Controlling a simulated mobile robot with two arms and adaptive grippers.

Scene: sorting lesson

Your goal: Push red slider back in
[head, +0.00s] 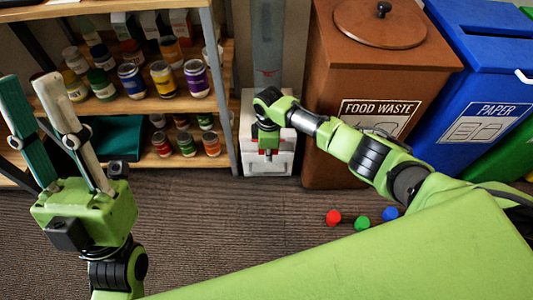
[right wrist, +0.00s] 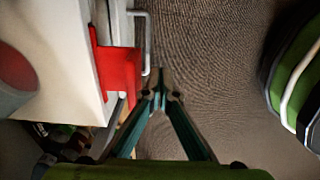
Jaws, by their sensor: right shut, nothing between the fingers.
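The red slider (right wrist: 120,68) sticks out from the side of a white box (right wrist: 60,45) in the right wrist view. A thin white bar bends around beside it. In the head view the white box (head: 247,130) stands on the floor between shelf and brown bin, with bits of red showing, partly hidden by my right gripper (head: 268,152). My right gripper is shut and empty; its fingertips (right wrist: 160,88) are just right of the slider in the wrist view. Whether they touch it I cannot tell. My left gripper (head: 29,82) is open and empty, fingers pointing up, far from the box.
A shelf (head: 150,105) with paint jars stands left of the box. A brown food waste bin (head: 380,60) and a blue paper bin (head: 490,60) stand to the right. Red, green and blue small pieces (head: 362,223) lie on the carpet. The carpet before the box is clear.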

